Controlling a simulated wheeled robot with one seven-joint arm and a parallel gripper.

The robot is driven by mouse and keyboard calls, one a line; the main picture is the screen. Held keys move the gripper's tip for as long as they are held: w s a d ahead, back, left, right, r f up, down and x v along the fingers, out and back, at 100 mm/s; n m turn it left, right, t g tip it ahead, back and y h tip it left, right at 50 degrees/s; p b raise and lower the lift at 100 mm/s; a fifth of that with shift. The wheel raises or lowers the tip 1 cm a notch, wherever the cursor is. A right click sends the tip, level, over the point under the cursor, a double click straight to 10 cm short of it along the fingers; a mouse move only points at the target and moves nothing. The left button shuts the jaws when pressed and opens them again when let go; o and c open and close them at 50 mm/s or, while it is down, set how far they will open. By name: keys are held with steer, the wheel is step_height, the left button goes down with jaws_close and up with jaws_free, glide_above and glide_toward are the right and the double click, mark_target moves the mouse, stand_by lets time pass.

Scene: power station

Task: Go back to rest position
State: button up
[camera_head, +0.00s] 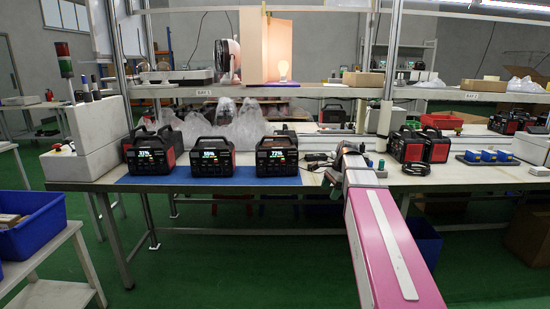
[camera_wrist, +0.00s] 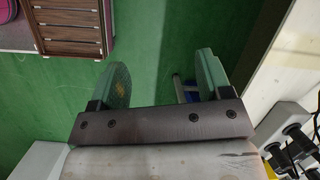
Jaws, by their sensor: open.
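My gripper (camera_wrist: 163,78) shows in the wrist view with its two green fingers wide apart and nothing between them. Green floor lies beyond the fingers. In the head view my pink and white arm reaches forward from the bottom right to the front edge of the workbench (camera_head: 430,180). My gripper's end there is small and partly hidden by the arm, right of the power stations. Three black and red power stations, the left (camera_head: 152,152), middle (camera_head: 212,157) and right one (camera_head: 277,156), stand upright with lit displays on a blue mat (camera_head: 240,181).
More power stations (camera_head: 420,146) and a black cable (camera_head: 416,169) lie right of my arm. A blue bin (camera_head: 32,222) is at left. Green floor (camera_head: 220,260) is open before the bench.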

steer(key=s+a+f+n+h, duration=0.1)
steer(key=s+f+n, duration=0.6)
steer(key=f, duration=0.5)
steer(key=s+a+f+n+h, duration=0.2)
steer(key=s+f+n, duration=0.5)
steer(key=s+f, duration=0.4)
steer(key=shift+s+f+h, duration=0.15)
steer(key=shift+f+h, duration=0.15)
steer(key=shift+f, duration=0.3)
steer(key=shift+a, duration=0.1)
steer(key=shift+c, duration=0.4)
